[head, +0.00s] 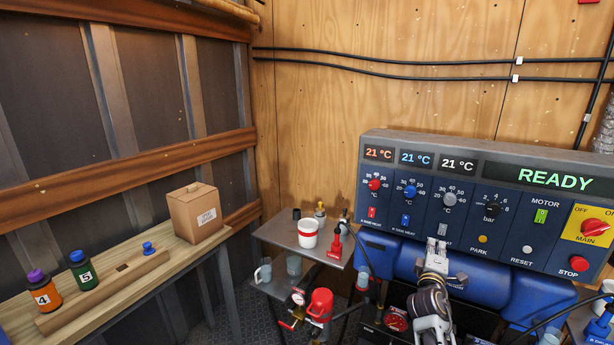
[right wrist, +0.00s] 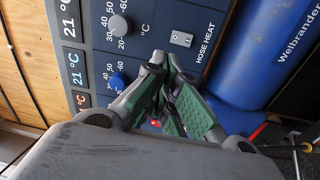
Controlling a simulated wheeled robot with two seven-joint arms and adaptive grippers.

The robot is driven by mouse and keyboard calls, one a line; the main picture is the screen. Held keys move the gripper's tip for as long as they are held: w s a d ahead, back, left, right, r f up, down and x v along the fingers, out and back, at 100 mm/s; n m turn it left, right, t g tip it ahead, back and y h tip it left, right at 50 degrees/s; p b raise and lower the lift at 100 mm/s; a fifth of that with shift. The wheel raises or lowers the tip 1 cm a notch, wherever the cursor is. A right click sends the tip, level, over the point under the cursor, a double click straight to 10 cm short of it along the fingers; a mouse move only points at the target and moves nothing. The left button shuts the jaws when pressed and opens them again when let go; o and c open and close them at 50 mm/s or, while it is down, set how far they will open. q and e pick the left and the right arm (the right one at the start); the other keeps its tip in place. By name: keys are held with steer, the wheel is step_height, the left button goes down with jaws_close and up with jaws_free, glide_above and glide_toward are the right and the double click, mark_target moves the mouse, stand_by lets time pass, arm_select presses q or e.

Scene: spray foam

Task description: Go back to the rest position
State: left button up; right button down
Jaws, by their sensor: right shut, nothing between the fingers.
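My right gripper (head: 436,246) is in front of the lower edge of the control panel (head: 470,215), below the grey hose-heat knob (head: 450,199). Its fingers are together and hold nothing. In the right wrist view its fingers (right wrist: 168,85) with green pads show against the panel, near the grey hose-heat switch (right wrist: 181,38). I cannot tell whether they touch the panel. The panel reads READY and shows 21 °C on its three small displays. My left gripper is not in view.
Blue cylinders (head: 540,300) lie below the panel. A small metal table (head: 275,232) holds a white and red cup (head: 308,234). A wooden bench (head: 150,290) at the left holds a cardboard box (head: 196,212) and bottles 4 (head: 45,292) and 5 (head: 84,270).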

steer(key=w+a+f+m+g+y, duration=0.15)
steer(key=a+f+m+y, duration=0.35)
steer(key=f, duration=0.8)
steer(key=w+a+f+m+g+y, duration=0.1)
steer(key=w+a+f+m+y, duration=0.1)
steer(key=a+f, duration=0.8)
steer(key=s+a+f+m+g+y, duration=0.1)
steer(key=s+f, duration=0.3)
steer(key=f, duration=0.5)
steer(key=s+a+f+g+y, duration=0.15)
steer(key=s+f, duration=0.25)
steer(key=f, duration=0.5)
steer(key=s+f+m+g, duration=0.1)
steer(key=s+f, duration=0.3)
steer(key=f, duration=0.4)
steer(key=s+f+g, duration=0.3)
steer(key=s+f, duration=0.6)
steer(key=s, duration=0.3)
steer(key=s+f+g, duration=0.2)
steer(key=s+f, duration=0.8)
steer(key=s, duration=0.3)
steer(key=s+d+f+g, duration=0.1)
steer(key=s+f+g, duration=0.1)
steer(key=s, duration=1.1)
steer(key=s+d+f+g, duration=0.2)
steer(key=s+f, duration=0.2)
steer(key=s, duration=1)
steer(key=shift+s+n, duration=0.25)
steer(key=shift+n, duration=0.05)
